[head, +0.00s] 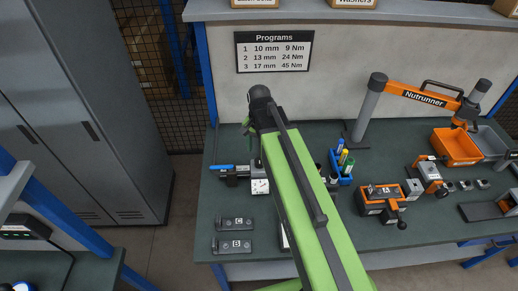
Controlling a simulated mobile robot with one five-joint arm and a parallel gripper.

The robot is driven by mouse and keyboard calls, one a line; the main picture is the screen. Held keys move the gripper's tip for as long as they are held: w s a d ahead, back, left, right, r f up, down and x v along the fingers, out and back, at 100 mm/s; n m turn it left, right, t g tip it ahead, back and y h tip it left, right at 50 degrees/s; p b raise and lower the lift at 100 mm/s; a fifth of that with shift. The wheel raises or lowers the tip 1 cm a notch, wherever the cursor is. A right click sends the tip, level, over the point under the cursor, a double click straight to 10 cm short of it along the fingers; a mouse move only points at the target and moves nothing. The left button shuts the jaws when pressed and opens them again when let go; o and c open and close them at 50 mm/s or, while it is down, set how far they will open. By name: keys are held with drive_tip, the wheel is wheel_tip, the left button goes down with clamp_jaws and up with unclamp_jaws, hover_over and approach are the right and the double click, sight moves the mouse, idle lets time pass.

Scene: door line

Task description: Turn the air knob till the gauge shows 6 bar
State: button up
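A small white dial gauge (260,186) sits on the workbench just left of my green arm. Its needle is too small to read. A dark and blue air fitting (229,170) joins it on the left. I cannot make out the air knob for certain; my arm covers the area right of the gauge. The end of my arm with my gripper (247,124) is above and behind the gauge in the picture, apart from it. Its fingers are mostly hidden by the arm, so their opening does not show.
Fixture plates C (239,224) and D (237,246) lie in front of the gauge. A blue holder (341,178) with bottles stands right of my arm. An orange clamp fixture (383,200), an orange bin (457,147) and the Nutrunner stand (368,108) are further right. A grey cabinet (85,110) stands left.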

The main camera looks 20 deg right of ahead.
wheel_tip(320, 180, up, 11)
drive_tip(key=p, duration=0.9)
drive_tip(key=shift+r+p, duration=0.2)
drive_tip(key=shift+p, duration=0.1)
drive_tip(key=b, duration=1.3)
hover_over(259, 160)
drive_tip(key=s, duration=0.3)
drive_tip(key=shift+n, duration=0.4)
drive_tip(key=f, duration=1.3)
drive_tip(key=shift+w+a, duration=0.15)
drive_tip(key=shift+a, duration=0.15)
drive_tip(key=s+f+n+b, duration=0.1)
drive_tip(key=n, duration=0.1)
drive_tip(key=s+n, duration=0.1)
drive_tip(key=n, duration=0.1)
drive_tip(key=s+f+n+b, duration=0.1)
drive_tip(key=n, duration=0.1)
drive_tip(key=shift+s+a+f+n+b, duration=0.1)
drive_tip(key=shift+s+f+n+b, duration=0.1)
drive_tip(key=shift+f+n+b, duration=0.2)
